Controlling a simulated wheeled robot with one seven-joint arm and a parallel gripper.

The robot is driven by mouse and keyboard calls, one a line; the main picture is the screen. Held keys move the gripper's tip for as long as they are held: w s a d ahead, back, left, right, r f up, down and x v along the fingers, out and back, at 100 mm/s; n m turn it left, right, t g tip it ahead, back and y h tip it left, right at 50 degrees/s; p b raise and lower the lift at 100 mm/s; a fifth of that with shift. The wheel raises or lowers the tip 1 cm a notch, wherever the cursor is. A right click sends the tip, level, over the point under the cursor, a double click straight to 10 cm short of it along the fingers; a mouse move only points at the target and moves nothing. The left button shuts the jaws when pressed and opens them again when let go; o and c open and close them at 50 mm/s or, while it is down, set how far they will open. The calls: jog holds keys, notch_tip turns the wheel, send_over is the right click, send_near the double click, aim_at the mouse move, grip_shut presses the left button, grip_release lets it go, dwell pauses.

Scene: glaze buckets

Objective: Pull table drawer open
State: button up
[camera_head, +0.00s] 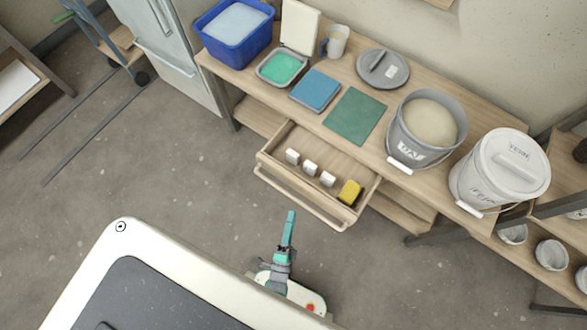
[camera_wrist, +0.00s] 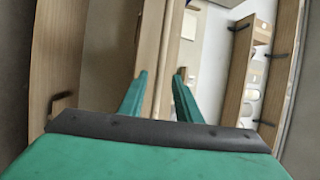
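The wooden table drawer (camera_head: 270,154) is pulled out from beneath the tabletop, and its inside shows. Its bar handle (camera_head: 300,197) runs along the front. Three small white blocks (camera_head: 310,167) and a yellow block (camera_head: 350,192) lie inside. In the wrist view the two green fingers of my gripper (camera_wrist: 161,73) are apart.
The wooden table (camera_head: 315,118) bears a blue tub (camera_head: 222,46), a grey bucket (camera_head: 398,143), a white lidded bucket (camera_head: 475,184), a round lid (camera_head: 396,72) and a green mat (camera_head: 342,123). A shelf with bowls (camera_head: 552,255) is at right. The floor (camera_head: 180,170) left of the drawer is clear.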

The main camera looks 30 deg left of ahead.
jog(key=v, duration=0.5)
dwell(0.6)
jog(key=s+d+r+n+g+h, duration=0.1)
jog(key=d+r+n, duration=0.2)
jog(key=r, duration=0.7)
jog(key=s+d+r+n+g+h, duration=0.1)
jog(key=d+r+n, duration=0.3)
jog(key=r, duration=0.7)
jog(key=s+d+r+n+g+h, duration=0.2)
jog(key=d+r+n, duration=0.1)
jog(key=r+n, duration=0.4)
notch_tip(320, 180, up, 4)
jog(key=shift+d+f+h, duration=0.15)
jog(key=shift+d+h, duration=0.1)
jog(key=shift+h, duration=0.15)
jog(key=shift+w, duration=0.15)
